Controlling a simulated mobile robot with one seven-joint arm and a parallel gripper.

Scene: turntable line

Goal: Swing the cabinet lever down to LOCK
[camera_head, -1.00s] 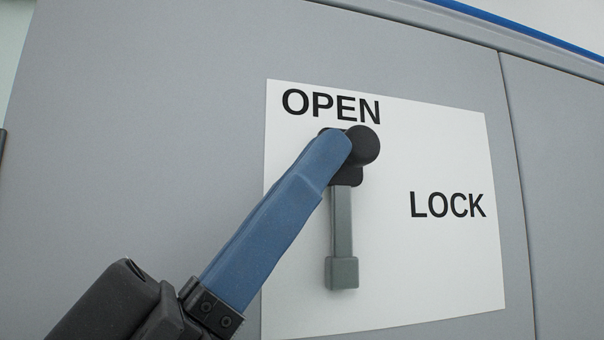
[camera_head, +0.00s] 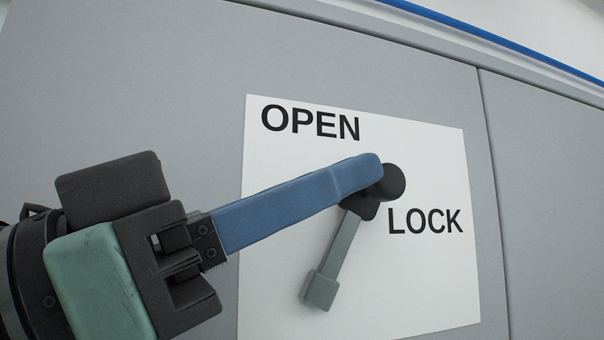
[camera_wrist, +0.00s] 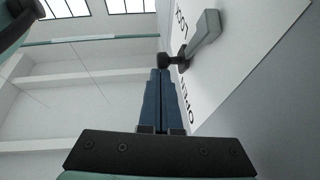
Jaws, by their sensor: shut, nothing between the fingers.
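The cabinet lever (camera_head: 341,250) is a grey bar on a grey pivot block, with a black knob (camera_head: 393,183) at its free end. It leans up and to the right, the knob between the OPEN label (camera_head: 310,122) and the LOCK label (camera_head: 425,221), nearer LOCK. My gripper (camera_head: 372,170) has its blue fingers shut and empty, tips at the knob's upper left, overlapping it in the head view; they appear to touch it. In the wrist view the shut fingertips (camera_wrist: 160,73) lie right by the knob (camera_wrist: 168,60), with the lever (camera_wrist: 204,34) beyond.
The lever is mounted on a white panel (camera_head: 275,250) on the grey cabinet front (camera_head: 120,90). A vertical seam runs right of the panel, and a blue strip (camera_head: 480,35) runs along the top. The space right of the knob looks clear.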

